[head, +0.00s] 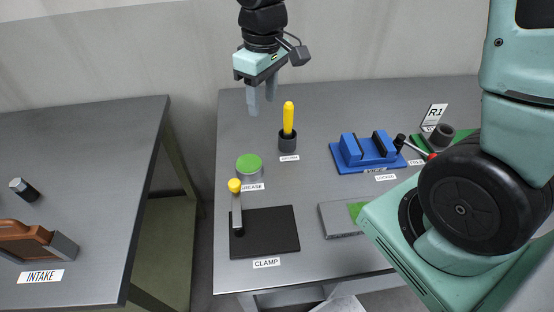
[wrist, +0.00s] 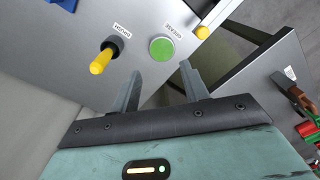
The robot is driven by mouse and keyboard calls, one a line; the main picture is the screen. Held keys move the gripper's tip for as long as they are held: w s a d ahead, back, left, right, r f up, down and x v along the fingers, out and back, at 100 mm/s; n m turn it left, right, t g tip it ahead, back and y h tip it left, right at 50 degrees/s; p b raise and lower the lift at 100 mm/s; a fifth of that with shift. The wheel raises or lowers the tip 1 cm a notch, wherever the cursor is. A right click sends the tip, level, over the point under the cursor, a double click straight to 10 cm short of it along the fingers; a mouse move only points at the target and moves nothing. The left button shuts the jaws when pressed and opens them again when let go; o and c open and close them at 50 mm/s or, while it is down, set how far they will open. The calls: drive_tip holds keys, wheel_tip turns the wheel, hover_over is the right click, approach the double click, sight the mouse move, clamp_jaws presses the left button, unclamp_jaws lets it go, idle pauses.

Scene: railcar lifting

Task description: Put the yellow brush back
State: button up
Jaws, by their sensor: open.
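The yellow brush (head: 289,117) stands upright in a dark round cup (head: 287,141) on the grey table, behind a small label. In the wrist view the brush (wrist: 101,62) shows as a yellow handle coming out of the dark cup (wrist: 114,45). My gripper (head: 261,110) is open and empty, above the table's back left part, left of the brush and higher. In the wrist view my gripper (wrist: 157,85) has nothing between its fingers, and the brush is to the left of them. The brush's lower end is hidden inside the cup.
A green-topped grease tin (head: 249,168), a yellow-knobbed clamp (head: 237,210) and its black pad (head: 268,234) are in front. A blue vise (head: 366,152) stands to the right. The intake table (head: 80,150) is left, across a gap. Bare table lies behind the brush.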

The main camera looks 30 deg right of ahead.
drive_tip(key=s+a+f+n+b, duration=0.1)
drive_tip(key=s+a, duration=0.3)
drive_tip(key=s, duration=0.6)
drive_tip(key=s+a+n+b, duration=0.1)
drive_tip(key=s+a, duration=0.3)
drive_tip(key=s, duration=0.6)
drive_tip(key=shift+a+f+b, duration=0.25)
drive_tip(key=shift+f+b, duration=0.15)
drive_tip(key=shift+b, duration=0.3)
drive_tip(key=shift+s, duration=0.1)
